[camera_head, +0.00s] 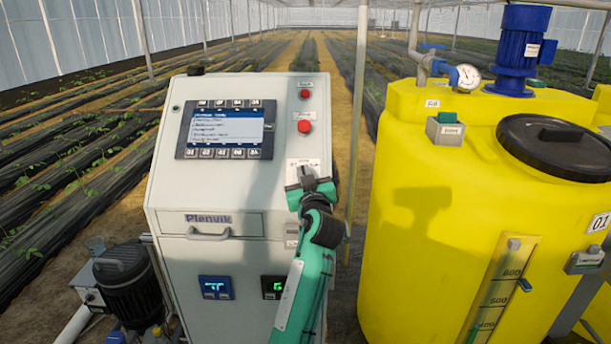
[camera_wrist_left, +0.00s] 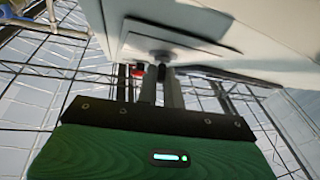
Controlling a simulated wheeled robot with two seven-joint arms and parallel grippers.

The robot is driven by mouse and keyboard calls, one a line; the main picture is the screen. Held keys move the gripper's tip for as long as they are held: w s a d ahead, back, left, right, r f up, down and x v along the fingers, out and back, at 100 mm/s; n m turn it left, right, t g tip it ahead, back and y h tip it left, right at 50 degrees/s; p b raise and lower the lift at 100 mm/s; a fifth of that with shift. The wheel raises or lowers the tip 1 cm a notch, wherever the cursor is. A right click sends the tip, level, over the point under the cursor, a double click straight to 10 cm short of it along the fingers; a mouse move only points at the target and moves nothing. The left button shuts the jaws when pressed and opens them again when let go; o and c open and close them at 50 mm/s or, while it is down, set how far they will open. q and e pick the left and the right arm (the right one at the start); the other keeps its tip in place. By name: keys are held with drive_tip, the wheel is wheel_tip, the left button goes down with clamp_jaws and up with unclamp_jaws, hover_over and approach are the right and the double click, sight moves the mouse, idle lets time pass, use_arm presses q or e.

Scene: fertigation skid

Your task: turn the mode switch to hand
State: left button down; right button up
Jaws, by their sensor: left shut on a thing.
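The mode switch is on the front of the white cabinet, below the two red buttons. In the head view my left gripper (camera_head: 307,176) covers its knob, and only part of its pale label plate (camera_head: 299,164) shows. In the left wrist view the mode switch (camera_wrist_left: 150,55) shows as a grey round base with a small dark knob. The two fingers of my left gripper (camera_wrist_left: 159,78) reach up to it and are shut on the knob. Which position the knob points to cannot be read. My right gripper is in neither view.
The white cabinet (camera_head: 168,172) carries a display (camera_head: 225,130), red buttons (camera_head: 305,126) and a drawer handle (camera_head: 208,235). A yellow tank (camera_head: 410,240) stands close at the right. A dark pump motor (camera_head: 128,280) sits at lower left.

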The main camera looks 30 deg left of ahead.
use_arm(q)
drive_tip(key=m+t+h+p, duration=0.1)
drive_tip(key=m+h, duration=0.1)
drive_tip(key=shift+a+m+t+p, duration=0.1)
drive_tip(key=shift+m+t+p, duration=0.25)
drive_tip(key=shift+m+t, duration=0.05)
drive_tip(key=shift+s+f+m+t+h+p, duration=0.1)
drive_tip(key=shift+f+m+t+h+p, duration=0.1)
drive_tip(key=shift+m+t+h+p, duration=0.35)
drive_tip(key=shift+m+h, duration=0.25)
drive_tip(key=c, duration=1.5)
unclamp_jaws()
drive_tip(key=shift+c, duration=0.2)
